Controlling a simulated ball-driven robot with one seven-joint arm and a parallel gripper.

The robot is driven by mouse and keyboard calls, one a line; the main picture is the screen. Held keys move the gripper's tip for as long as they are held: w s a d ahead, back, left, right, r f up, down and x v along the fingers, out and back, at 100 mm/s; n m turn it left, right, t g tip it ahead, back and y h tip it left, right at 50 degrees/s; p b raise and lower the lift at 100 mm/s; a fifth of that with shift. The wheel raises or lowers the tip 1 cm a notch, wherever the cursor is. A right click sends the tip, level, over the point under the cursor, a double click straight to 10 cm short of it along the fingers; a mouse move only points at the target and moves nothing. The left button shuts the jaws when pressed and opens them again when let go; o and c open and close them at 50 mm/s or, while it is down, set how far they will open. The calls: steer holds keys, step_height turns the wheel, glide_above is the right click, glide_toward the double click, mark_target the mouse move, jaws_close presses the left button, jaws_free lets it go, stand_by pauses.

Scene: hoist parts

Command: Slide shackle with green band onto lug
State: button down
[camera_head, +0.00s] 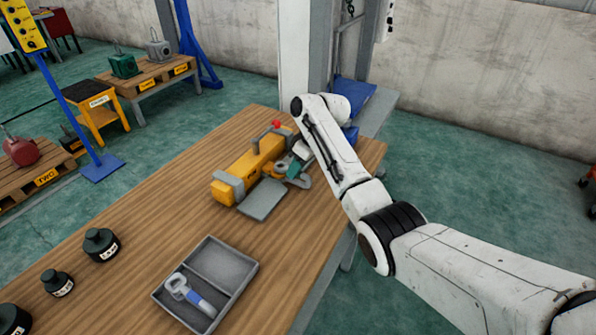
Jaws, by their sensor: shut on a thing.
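The yellow hoist body (236,181) lies on the wooden table with grey bands around it. The lug (281,170) shows as a small orange and grey part on its right side. My gripper (298,168) is at this side of the hoist, shut on the shackle with green band (293,171). Only a little of the shackle shows, with its green band right beside the lug. The gripper and arm hide much of it. I cannot tell whether the shackle is around the lug or only close to it.
A grey two-part tray (245,268) at the front holds a shackle with a blue band (193,296). A grey plate (262,200) lies beside the hoist. Dark weights (101,245) stand at the left. The table between tray and hoist is clear.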

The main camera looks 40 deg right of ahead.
steer(key=shift+w+a+b, duration=0.15)
steer(key=shift+w+b, duration=0.15)
steer(key=shift+w, duration=0.05)
steer(key=c, duration=1)
jaws_free()
steer(key=shift+c, duration=0.2)
steer(key=v, duration=1.1)
